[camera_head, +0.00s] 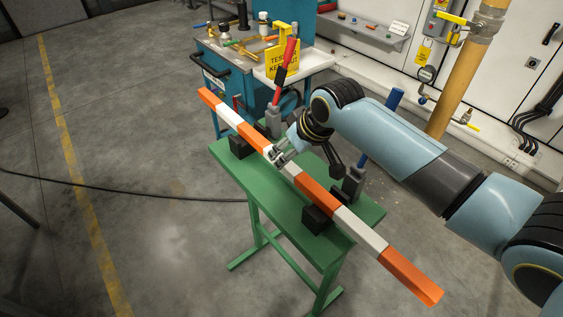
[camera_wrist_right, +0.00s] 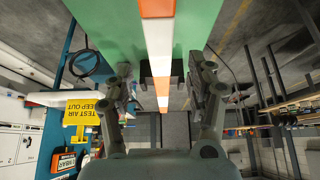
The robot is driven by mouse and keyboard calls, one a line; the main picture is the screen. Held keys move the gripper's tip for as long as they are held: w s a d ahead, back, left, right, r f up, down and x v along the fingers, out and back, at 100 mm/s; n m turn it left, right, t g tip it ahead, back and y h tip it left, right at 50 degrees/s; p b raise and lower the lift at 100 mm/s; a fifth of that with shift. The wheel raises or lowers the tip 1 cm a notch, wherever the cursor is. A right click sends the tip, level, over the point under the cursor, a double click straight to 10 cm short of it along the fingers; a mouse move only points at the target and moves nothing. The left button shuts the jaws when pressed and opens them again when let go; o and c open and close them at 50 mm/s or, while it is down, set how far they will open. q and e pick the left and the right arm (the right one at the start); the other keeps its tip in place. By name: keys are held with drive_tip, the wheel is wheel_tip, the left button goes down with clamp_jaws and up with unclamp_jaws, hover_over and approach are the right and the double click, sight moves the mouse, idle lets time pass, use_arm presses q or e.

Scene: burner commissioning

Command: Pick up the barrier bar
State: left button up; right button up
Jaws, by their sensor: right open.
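The barrier bar (camera_head: 318,193) is long, with orange and white bands. It lies across the green stand (camera_head: 283,217) in black supports (camera_head: 318,219), and both ends reach past the stand. My right gripper (camera_head: 277,156) is at the bar's middle, close to a white band. In the right wrist view the bar (camera_wrist_right: 158,38) runs between the two spread fingers of the open gripper (camera_wrist_right: 163,84), with gaps on both sides. Whether a finger touches the bar I cannot tell. My left gripper is not in view.
A blue cart (camera_head: 240,83) with a yellow sign (camera_head: 284,62) is behind. A black cable (camera_head: 120,190) crosses the floor. The floor at left is mostly clear.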

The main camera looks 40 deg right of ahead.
drive_tip(key=x, duration=0.4)
drive_tip(key=shift+f, duration=0.45)
drive_tip(key=c, duration=0.4)
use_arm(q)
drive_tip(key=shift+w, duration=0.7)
use_arm(e)
clamp_jaws()
drive_tip(key=shift+r, duration=0.1)
